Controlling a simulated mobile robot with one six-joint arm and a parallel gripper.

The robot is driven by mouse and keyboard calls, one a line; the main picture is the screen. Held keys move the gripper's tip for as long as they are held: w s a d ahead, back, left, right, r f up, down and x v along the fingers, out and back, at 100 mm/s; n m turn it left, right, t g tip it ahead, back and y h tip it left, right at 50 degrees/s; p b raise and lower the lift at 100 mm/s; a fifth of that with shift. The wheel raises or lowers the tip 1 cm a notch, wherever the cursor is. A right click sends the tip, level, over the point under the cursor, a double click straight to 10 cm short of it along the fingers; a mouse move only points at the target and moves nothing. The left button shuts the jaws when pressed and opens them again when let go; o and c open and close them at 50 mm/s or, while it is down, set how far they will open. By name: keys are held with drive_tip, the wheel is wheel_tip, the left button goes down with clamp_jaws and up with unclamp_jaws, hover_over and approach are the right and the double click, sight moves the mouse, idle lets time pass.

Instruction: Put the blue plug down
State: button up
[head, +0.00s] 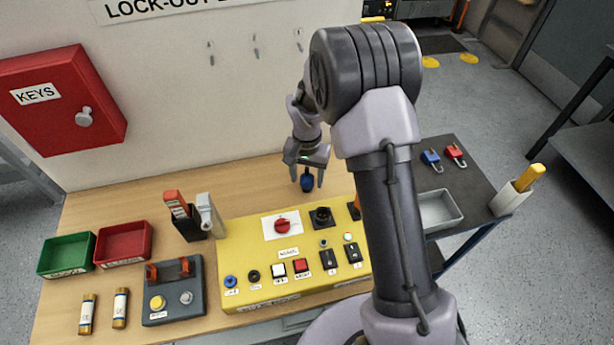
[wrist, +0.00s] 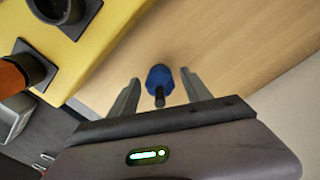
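The blue plug (head: 307,184) is at the wooden bench top, behind the yellow panel. In the wrist view the blue plug (wrist: 159,77) shows a ribbed blue body with a dark stem facing my gripper. My gripper (head: 307,178) points down over it, one finger on each side. In the wrist view my gripper (wrist: 159,87) is open, with a gap between each finger and the plug. The plug appears to rest on the wood; its contact with the wood is hard to see.
The yellow panel (head: 240,270) with switches and a black socket (head: 321,216) stands just in front. The bench top (head: 250,180) around the plug is bare. The white lock-out board (head: 160,110) rises behind. A grey tray (head: 438,209) lies to the right.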

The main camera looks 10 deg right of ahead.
wheel_tip(320, 180, up, 13)
drive_tip(key=p, duration=0.3)
drive_tip(key=shift+s+r+p, duration=0.1)
drive_tip(key=shift+r+p, duration=0.1)
drive_tip(key=shift+p, duration=0.15)
drive_tip(key=s+a+r+t+y, duration=0.15)
drive_tip(key=s+r+t, duration=0.25)
drive_tip(key=s+r, duration=1.2)
drive_tip(key=s+a+r+n+t, duration=0.1)
drive_tip(key=s+a+r, duration=0.1)
drive_tip(key=s, duration=0.8)
drive_tip(key=shift+t, duration=0.4)
